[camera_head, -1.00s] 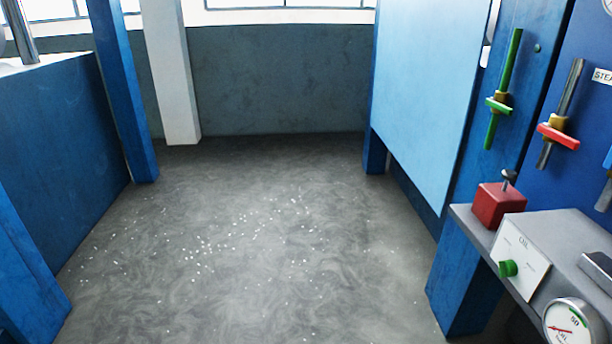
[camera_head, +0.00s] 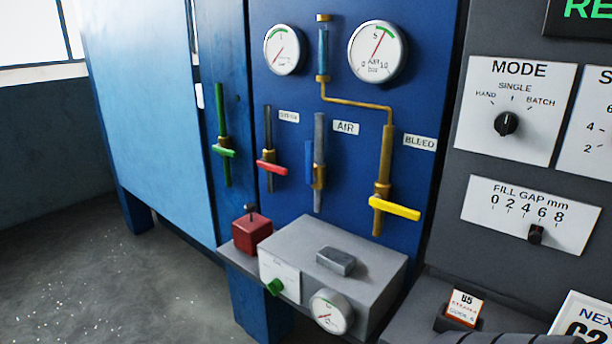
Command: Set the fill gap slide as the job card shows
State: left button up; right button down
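The fill gap slide is a small dark knob (camera_head: 536,234) on a white plate (camera_head: 480,212) marked FILL GAP mm, with a scale of 0, 2, 4, 6, 8. The knob sits below the scale, close to the 6. A white card (camera_head: 566,322) starting with "NEXT" and "C2" is cut off at the bottom right, so I cannot read the rest. A small orange and white card (camera_head: 464,306) reading 85 stands in a dark holder; its small print is unreadable.
The MODE dial (camera_head: 507,124) is above the slide. A blue panel to its left carries gauges (camera_head: 378,52) and valves with yellow (camera_head: 396,209), blue, red and green handles. A grey box (camera_head: 350,262) and red block (camera_head: 252,228) sit on a ledge. Open floor (camera_head: 110,290) is at left.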

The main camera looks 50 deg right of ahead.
aim_at(534, 237)
jog(key=z, duration=2.65)
